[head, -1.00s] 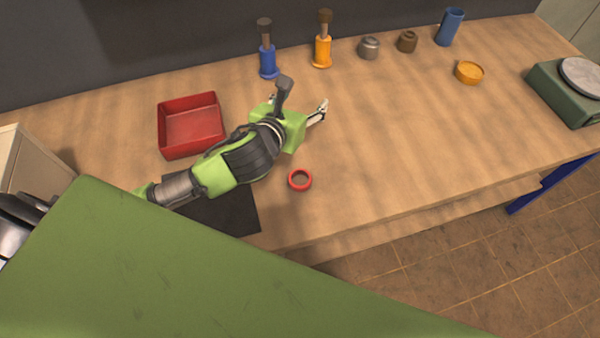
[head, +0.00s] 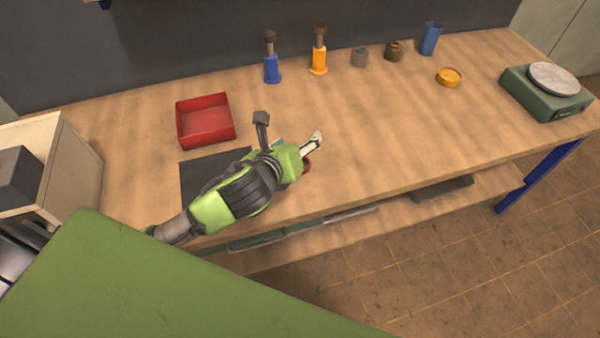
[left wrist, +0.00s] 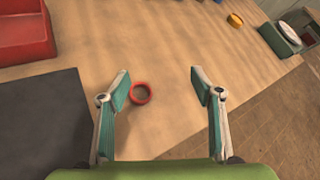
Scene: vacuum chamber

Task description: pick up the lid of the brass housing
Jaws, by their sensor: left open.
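A small brown-bronze pot with a narrower top (head: 394,51) stands at the back right of the bench. It looks most like the brass housing; I cannot tell whether its top is a separate lid. A grey pot (head: 359,57) stands left of it. A low yellow-orange round piece (head: 448,77) lies in front and to the right; it also shows in the left wrist view (left wrist: 235,20). My left gripper (head: 313,145) is open and empty over the front of the bench, well away from these pots. It also shows in the left wrist view (left wrist: 159,76). My right gripper is not in view.
A red ring (left wrist: 141,93) lies below my left gripper, partly hidden in the head view (head: 307,165). A red tray (head: 205,140) and dark mat (head: 200,172) are left. Blue (head: 272,66) and orange (head: 318,62) plungers, blue cup (head: 430,38) and green scale (head: 540,100) stand farther off.

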